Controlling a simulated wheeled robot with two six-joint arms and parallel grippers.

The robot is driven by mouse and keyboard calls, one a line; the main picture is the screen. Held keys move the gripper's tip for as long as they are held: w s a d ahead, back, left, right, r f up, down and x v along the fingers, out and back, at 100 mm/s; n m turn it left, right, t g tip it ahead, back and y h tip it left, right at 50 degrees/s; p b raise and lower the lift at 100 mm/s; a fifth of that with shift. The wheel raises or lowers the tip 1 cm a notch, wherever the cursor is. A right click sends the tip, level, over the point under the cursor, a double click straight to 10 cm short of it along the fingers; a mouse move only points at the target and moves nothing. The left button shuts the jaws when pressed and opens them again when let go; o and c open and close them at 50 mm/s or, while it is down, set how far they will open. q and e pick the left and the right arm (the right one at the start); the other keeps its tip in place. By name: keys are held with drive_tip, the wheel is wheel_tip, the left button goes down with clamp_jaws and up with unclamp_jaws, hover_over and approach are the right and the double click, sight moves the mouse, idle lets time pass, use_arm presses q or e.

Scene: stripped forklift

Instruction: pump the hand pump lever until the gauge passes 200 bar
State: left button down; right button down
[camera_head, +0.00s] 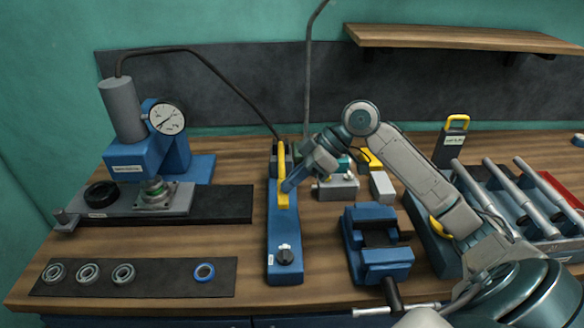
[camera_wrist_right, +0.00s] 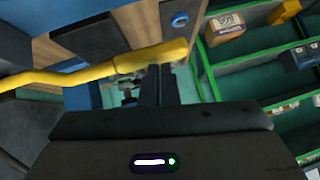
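The hand pump (camera_head: 283,238) is a long blue base on the bench, with a yellow lever (camera_head: 282,172) standing over its far part. My right gripper (camera_head: 288,187) is at the lever's near side. In the right wrist view the lever (camera_wrist_right: 75,75) runs across from the left, and its thicker handle end lies across the tips of my right gripper (camera_wrist_right: 160,75). The fingers look close together, with the lever across them rather than between them. The round white gauge (camera_head: 167,117) is on the blue press (camera_head: 135,155); its needle seems to point lower left, with numbers too small to read. My left gripper is out of view.
A blue vise (camera_head: 378,250) stands right of the pump. A tool tray (camera_head: 555,215) with metal bars is further right. Several bearing rings lie on a dark mat (camera_head: 170,280) at front left. A hose (camera_head: 215,68) runs from press to pump.

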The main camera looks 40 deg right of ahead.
drive_tip(key=shift+s+f, duration=0.15)
drive_tip(key=shift+f, duration=0.3)
drive_tip(key=s+d+r, duration=0.2)
drive_tip(key=d+r, duration=0.1)
drive_tip(key=r, duration=0.2)
drive_tip(key=s+d+r+b, duration=0.1)
drive_tip(key=s+d+r, duration=0.1)
drive_tip(key=r, duration=0.4)
drive_tip(key=shift+d, duration=0.4)
drive_tip(key=shift+r, duration=0.1)
idle(1.1)
